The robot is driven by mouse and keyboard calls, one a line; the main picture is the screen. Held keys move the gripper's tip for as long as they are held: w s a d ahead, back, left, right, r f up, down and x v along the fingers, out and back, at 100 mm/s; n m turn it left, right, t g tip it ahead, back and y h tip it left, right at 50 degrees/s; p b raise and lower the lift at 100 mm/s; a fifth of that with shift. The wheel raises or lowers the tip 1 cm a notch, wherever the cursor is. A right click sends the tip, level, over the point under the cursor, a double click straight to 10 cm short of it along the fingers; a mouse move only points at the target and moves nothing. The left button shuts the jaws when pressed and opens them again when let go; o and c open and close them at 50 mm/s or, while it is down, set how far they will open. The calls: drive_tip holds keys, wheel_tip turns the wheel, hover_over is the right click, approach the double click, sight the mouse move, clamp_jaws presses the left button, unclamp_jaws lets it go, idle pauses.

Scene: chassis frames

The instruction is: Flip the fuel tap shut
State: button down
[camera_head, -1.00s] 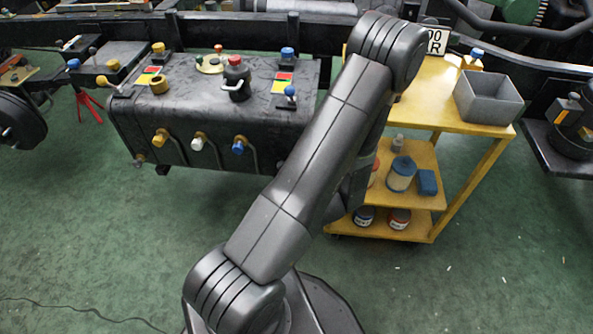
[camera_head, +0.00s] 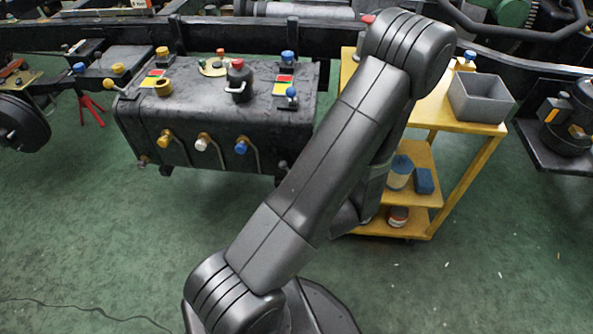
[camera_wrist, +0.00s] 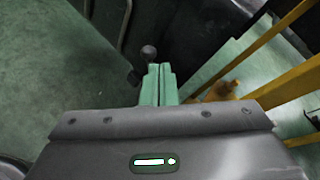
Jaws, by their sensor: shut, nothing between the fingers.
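The black fuel tank (camera_head: 205,110) hangs on the chassis rail at the left in the head view. Its front face carries yellow (camera_head: 165,140), white (camera_head: 202,142) and blue (camera_head: 241,146) knobs, each beside a bent pipe. A small dark knob (camera_head: 283,165) sits at its lower right corner. Which of these is the fuel tap I cannot tell for sure. In the wrist view a dark round knob (camera_wrist: 148,52) shows just beyond my gripper (camera_wrist: 160,68), whose pale green fingers are shut and empty. Contact cannot be judged. In the head view my arm hides my gripper.
A yellow cart (camera_head: 490,150) stands right of the tank, with a grey bin (camera_head: 480,98) on top and containers below. Its yellow frame (camera_wrist: 290,92) lies close right of my fingers in the wrist view. A blurred orange-brown object (camera_wrist: 222,91) is near. Green floor (camera_head: 80,230) is open at left.

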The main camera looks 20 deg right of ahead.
drive_tip(key=r+v, duration=0.1)
drive_tip(key=v, duration=0.5)
drive_tip(key=shift+a+p, duration=0.4)
drive_tip(key=shift+p, duration=0.05)
drive_tip(key=d+f+b+x, duration=0.1)
drive_tip(key=b+x, duration=0.1)
drive_tip(key=x, duration=1)
drive_tip(key=shift+d+f, duration=0.25)
drive_tip(key=shift+f, duration=0.1)
drive_tip(key=shift+s+r, duration=0.1)
drive_tip(key=shift+s, duration=0.05)
